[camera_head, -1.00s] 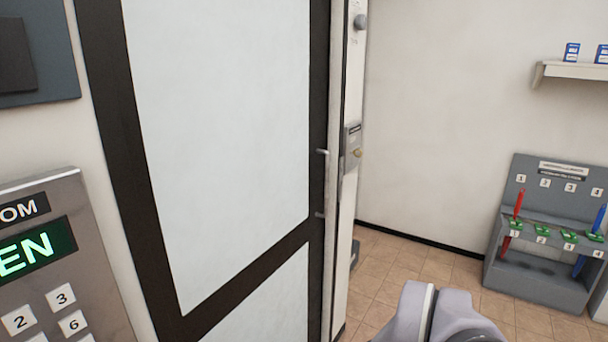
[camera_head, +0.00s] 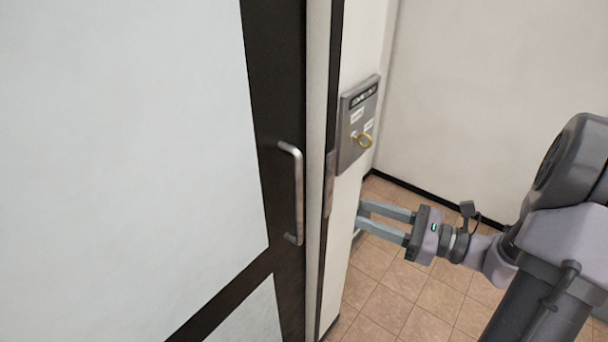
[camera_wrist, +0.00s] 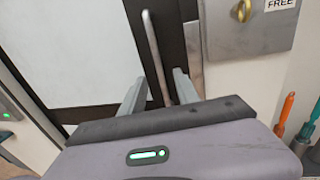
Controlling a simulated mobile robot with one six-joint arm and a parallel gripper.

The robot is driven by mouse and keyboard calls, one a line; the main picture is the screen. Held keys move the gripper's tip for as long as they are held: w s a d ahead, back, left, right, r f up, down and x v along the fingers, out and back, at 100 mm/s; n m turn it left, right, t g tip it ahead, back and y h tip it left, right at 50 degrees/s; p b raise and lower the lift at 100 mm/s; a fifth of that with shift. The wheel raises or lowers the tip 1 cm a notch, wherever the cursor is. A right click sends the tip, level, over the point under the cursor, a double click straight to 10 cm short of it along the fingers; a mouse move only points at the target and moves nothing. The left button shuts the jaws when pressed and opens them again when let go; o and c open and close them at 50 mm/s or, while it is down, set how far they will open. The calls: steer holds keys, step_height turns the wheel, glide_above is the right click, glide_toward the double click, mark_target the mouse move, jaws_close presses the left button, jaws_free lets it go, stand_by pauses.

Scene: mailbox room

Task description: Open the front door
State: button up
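The front door (camera_head: 180,130) has pale panels in a dark frame and stands at the left in the head view; it also fills the upper left of the wrist view (camera_wrist: 70,50). Its upright metal bar handle (camera_head: 298,195) is on the dark right stile. My gripper (camera_head: 362,216) is open and empty, to the right of the handle in the head view, fingers pointing left. In the wrist view the handle (camera_wrist: 156,55) rises between my two spread fingers (camera_wrist: 158,88), and I cannot tell how far beyond them it is.
A grey lock box (camera_head: 357,125) with a brass ring is on the wall right of the door. The door jamb edge (camera_head: 331,180) stands between handle and box. Tiled floor (camera_head: 400,290) is clear below my gripper.

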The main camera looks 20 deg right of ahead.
mark_target(302, 195)
steer(key=x, duration=0.5)
steer(key=b+x, duration=0.1)
steer(key=x, duration=0.5)
steer(key=b+x, duration=0.1)
steer(key=x, duration=0.4)
steer(key=shift+s+a, duration=0.2)
steer(key=shift+a, duration=0.2)
steer(key=shift+c, duration=0.5)
jaws_close()
